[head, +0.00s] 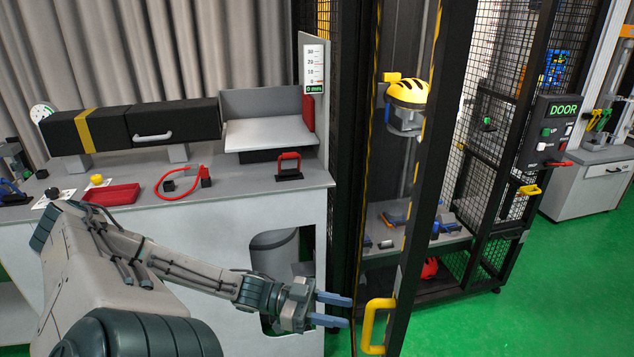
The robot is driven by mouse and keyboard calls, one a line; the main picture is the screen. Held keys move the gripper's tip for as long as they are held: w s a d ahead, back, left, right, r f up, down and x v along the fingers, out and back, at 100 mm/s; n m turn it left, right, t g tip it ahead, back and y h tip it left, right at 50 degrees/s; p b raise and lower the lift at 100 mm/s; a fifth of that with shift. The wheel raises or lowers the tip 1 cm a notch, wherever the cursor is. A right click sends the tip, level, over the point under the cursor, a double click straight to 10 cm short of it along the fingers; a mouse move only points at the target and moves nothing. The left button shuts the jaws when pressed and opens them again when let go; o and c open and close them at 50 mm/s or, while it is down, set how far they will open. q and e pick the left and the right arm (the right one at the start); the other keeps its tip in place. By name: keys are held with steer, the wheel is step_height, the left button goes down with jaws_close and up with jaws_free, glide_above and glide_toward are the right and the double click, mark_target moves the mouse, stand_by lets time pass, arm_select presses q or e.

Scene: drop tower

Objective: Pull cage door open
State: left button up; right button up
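The cage door is a black frame with a dark post (419,180) on its right side, and it stands in front of the drop tower. Its yellow handle (376,322) is a vertical loop low on the door. My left gripper (348,311) is open, with two blue fingers pointing right toward the handle. A small gap separates the fingertips from the handle, and nothing is between them. My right gripper is not in view. Whether the door is latched cannot be told.
Inside the cage a yellow helmet (408,92) sits on a headform above a grey shelf (375,247). A grey bench (240,205) stands at left. A DOOR control panel (556,132) is at right. Green floor (520,310) is clear at right.

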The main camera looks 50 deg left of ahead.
arm_select(q)
steer(key=shift+p+v, duration=1)
steer(key=shift+v, duration=1.15)
